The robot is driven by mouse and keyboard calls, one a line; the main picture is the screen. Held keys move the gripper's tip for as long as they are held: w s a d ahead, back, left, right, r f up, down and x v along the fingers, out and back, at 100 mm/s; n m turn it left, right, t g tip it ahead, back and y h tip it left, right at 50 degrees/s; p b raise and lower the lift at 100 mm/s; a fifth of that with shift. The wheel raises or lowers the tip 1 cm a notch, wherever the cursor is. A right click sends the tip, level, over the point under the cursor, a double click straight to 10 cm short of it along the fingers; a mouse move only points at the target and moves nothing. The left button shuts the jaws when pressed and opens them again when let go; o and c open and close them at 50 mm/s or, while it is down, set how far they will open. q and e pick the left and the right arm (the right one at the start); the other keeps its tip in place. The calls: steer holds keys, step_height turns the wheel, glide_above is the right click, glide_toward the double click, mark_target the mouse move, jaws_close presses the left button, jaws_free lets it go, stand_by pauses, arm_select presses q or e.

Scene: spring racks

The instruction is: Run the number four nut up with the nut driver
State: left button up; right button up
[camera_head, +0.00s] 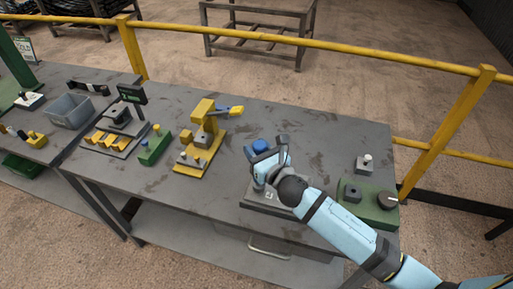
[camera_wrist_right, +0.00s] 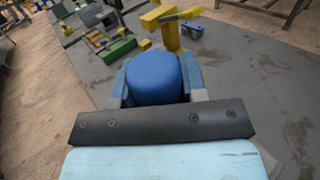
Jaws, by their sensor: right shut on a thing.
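My right gripper (camera_head: 266,150) is over the grey plate (camera_head: 258,194) near the front edge of the table. It is shut on a blue rounded handle, which I take to be the nut driver (camera_head: 260,145). In the right wrist view the blue handle (camera_wrist_right: 153,78) stands between the two fingers (camera_wrist_right: 156,92). The driver's lower end is hidden by the gripper and handle. The plate carries a small white label at its front. I cannot make out the number four nut; the gripper and arm cover much of the plate. My left gripper is not in view.
A yellow toggle-clamp fixture (camera_head: 202,135) and a green block (camera_head: 155,148) stand to the left. A yellow railing (camera_head: 330,52) runs behind. The table's back middle (camera_head: 310,125) is clear.

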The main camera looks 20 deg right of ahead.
steer(key=shift+r, duration=0.1)
steer(key=o, duration=0.5)
steer(key=shift+c, duration=0.2)
steer(key=c, duration=0.5)
steer(key=shift+o, duration=0.2)
steer(key=shift+f+b, duration=0.9)
steer(key=shift+f, duration=0.45)
stand_by(0.5)
steer(key=shift+s+f, duration=0.1)
steer(key=shift+f, duration=0.05)
stand_by(0.8)
